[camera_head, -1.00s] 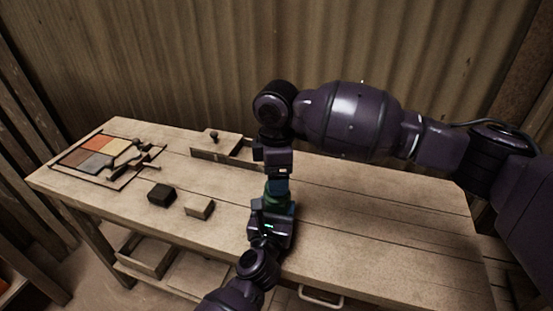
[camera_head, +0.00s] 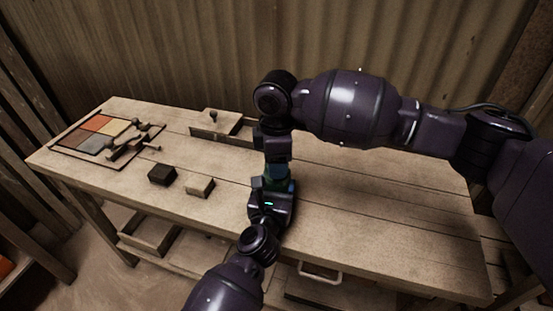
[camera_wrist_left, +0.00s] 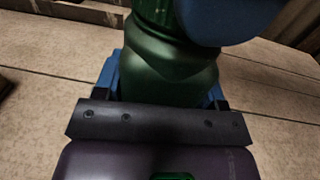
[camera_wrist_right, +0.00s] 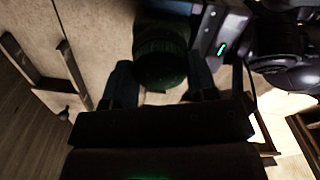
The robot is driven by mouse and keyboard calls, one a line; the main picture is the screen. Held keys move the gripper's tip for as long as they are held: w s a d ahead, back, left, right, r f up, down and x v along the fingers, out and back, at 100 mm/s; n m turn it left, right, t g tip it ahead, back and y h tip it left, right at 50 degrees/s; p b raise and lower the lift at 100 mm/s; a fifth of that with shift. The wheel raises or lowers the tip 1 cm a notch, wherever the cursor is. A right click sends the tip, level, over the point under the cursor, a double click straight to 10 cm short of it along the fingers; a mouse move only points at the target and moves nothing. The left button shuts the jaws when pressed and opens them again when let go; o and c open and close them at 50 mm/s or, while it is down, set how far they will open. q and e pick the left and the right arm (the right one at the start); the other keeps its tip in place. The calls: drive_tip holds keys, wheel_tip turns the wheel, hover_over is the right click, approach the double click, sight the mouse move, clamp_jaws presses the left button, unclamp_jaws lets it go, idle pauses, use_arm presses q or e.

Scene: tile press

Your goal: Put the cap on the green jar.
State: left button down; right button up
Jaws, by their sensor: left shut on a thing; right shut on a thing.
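The green jar (camera_wrist_left: 170,72) stands upright between the blue fingers of my left gripper (camera_wrist_left: 165,85), which is shut on it. In the head view my left gripper (camera_head: 270,192) is low over the workbench, close under my right gripper (camera_head: 277,172). My right gripper points down and is shut on the dark green ribbed cap (camera_wrist_right: 160,50), between its fingers (camera_wrist_right: 162,85). In the left wrist view the ribbed cap (camera_wrist_left: 150,12) is directly above the jar's shoulder, partly behind a blue right finger. I cannot tell whether it is fully seated.
On the workbench (camera_head: 380,215), a tray of coloured tiles (camera_head: 88,140) with dark tools lies at the left. A dark block (camera_head: 162,174) and a pale block (camera_head: 200,187) lie left of my grippers. A wooden box with a knob (camera_head: 220,123) is behind. The bench's right side is clear.

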drive_tip(key=o, duration=1.1)
wheel_tip(320, 180, up, 12)
use_arm(q)
drive_tip(key=shift+c, duration=0.6)
unclamp_jaws()
